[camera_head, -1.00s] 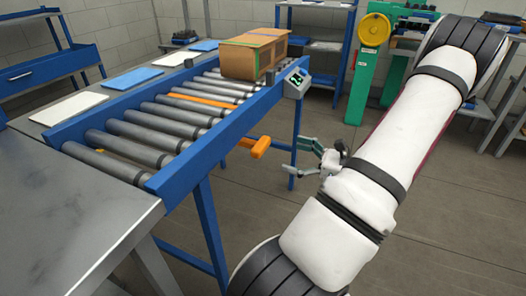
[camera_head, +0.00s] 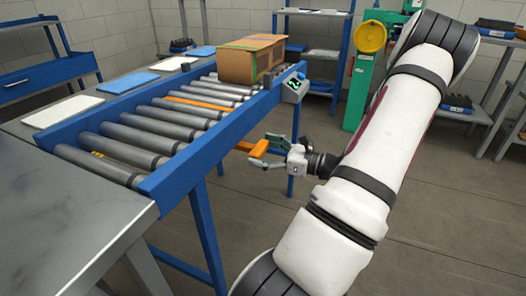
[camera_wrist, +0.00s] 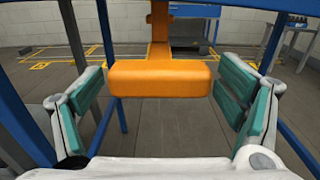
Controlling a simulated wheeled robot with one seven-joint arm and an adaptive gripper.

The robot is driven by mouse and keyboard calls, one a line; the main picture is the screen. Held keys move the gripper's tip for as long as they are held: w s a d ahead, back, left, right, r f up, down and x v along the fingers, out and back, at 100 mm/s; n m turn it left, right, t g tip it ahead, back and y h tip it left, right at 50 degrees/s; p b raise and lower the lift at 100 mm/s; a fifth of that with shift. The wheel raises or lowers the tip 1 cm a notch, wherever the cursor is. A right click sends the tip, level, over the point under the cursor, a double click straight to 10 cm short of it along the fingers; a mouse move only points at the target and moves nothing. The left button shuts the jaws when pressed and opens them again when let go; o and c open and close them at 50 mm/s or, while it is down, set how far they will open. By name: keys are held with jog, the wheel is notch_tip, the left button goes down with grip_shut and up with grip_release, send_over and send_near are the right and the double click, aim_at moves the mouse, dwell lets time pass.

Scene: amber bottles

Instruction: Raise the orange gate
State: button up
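The orange gate shows as a flat orange bar (camera_head: 200,103) lying low between the rollers of the blue conveyor. An orange handle (camera_head: 258,148) sticks out from the conveyor's near side, below the rail. In the wrist view the handle (camera_wrist: 160,78) is a wide orange crosspiece on a stem, centred ahead. My gripper (camera_head: 269,152) is open at the handle's outer end. In the wrist view its teal-padded fingers stand on the left and right of the crosspiece, with gaps visible on both sides.
A cardboard box (camera_head: 250,60) sits on the rollers at the far end, behind the orange bar. A small display box (camera_head: 294,88) is fixed to the conveyor's rail (camera_head: 215,140). Blue conveyor legs stand near my gripper. A green post (camera_head: 362,85) stands behind; the floor right of the conveyor is open.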

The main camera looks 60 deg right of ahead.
jog(key=c, duration=1.2)
notch_tip(320, 180, up, 5)
jog(key=p, duration=0.4)
jog(key=shift+f, duration=0.1)
jog(key=o, duration=1.7)
jog(key=shift+f, duration=0.1)
jog(key=s, duration=0.8)
jog(key=s+d, duration=0.1)
jog(key=s, duration=0.3)
